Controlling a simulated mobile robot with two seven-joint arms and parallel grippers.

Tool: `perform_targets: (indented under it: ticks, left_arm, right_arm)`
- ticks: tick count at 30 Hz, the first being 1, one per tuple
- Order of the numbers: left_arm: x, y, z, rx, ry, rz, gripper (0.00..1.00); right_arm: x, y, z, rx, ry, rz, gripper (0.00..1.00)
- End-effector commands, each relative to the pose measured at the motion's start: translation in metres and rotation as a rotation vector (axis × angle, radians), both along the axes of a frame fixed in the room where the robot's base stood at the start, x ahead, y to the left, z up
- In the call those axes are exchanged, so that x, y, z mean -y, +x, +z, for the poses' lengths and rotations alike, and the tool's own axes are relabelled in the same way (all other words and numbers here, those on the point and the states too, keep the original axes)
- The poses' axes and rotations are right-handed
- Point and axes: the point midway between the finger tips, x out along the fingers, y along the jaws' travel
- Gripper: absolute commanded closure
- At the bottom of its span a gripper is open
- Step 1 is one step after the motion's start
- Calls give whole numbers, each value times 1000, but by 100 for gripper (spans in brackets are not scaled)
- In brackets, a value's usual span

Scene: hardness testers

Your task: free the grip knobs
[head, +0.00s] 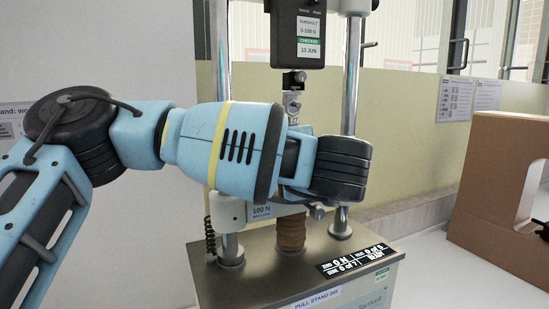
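A pull stand with two metal columns stands in the middle, its grey base (240,285) at the bottom. A dark force gauge (297,40) hangs at the top with a metal upper grip (292,100) below it. A small metal knob (317,212) shows low beside a blue part under my wrist; I cannot tell which grip it belongs to. My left arm reaches in from the left across the stand, its black wrist joint (342,168) in front of the right column. The wrist covers the stand's middle and my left gripper's fingers. My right gripper is not clearly seen.
A brown block-like frame (495,190) with an opening stands on the white bench at right, a small black thing (543,230) beside it at the picture's edge. A display strip (356,258) lies on the base. A coiled spring (210,237) hangs at left.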

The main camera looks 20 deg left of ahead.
Motion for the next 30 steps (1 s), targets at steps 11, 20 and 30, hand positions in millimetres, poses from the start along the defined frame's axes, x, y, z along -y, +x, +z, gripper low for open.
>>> perform_targets:
  ticks: [11,20,30]
  left_arm:
    - [0,0,-1,30,35,0,95]
    - [0,0,-1,29,34,1,63]
    - [0,0,-1,28,34,1,50]
  right_arm:
    - [0,0,0,0,0,0,50]
    - [0,0,0,0,0,0,50]
    - [0,0,0,0,0,0,50]
